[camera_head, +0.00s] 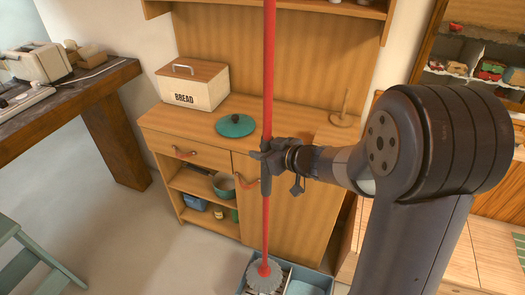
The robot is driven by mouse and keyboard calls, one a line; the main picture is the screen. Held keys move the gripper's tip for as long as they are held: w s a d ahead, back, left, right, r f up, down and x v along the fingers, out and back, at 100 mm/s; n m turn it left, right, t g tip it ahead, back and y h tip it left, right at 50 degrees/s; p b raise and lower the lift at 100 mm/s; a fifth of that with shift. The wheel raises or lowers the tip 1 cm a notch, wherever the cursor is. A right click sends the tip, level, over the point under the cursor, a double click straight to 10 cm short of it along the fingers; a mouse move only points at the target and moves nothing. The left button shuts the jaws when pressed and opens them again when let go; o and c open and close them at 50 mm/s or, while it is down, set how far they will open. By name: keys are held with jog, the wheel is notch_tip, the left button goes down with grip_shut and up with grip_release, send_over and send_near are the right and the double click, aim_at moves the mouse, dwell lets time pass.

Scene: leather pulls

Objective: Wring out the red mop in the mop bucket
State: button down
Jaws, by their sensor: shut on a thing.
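The red mop (268,90) stands nearly upright in the middle of the view, its red pole running out past the top edge. My gripper (267,165) is shut around the pole, at about the height of the cabinet's drawer. The grey mop head (265,277) is at the bottom, over or in the blue mop bucket (317,272). The bucket is cut off by the lower edge, so I cannot tell how deep the head sits.
A wooden cabinet (290,215) stands just behind the pole, bearing a bread box (194,86) and a teal lid (235,126). A dark table (107,82) and a teal stool (35,262) are at left. Floor between them is clear.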

aim_at(262, 181)
notch_tip(262, 181, down, 11)
jog(key=b, duration=0.9)
jog(key=shift+f, duration=0.45)
jog(key=shift+f+b, duration=0.2)
jog(key=shift+b, duration=0.2)
jog(key=shift+f+b, duration=0.4)
jog(key=shift+f, duration=0.35)
jog(key=shift+s+f, duration=0.2)
jog(key=shift+f, duration=0.25)
jog(key=shift+r+p, duration=0.5)
jog(key=shift+p, duration=0.05)
jog(key=shift+w+r+p, duration=0.15)
jog(key=shift+r+p, duration=0.5)
jog(key=shift+r, duration=0.1)
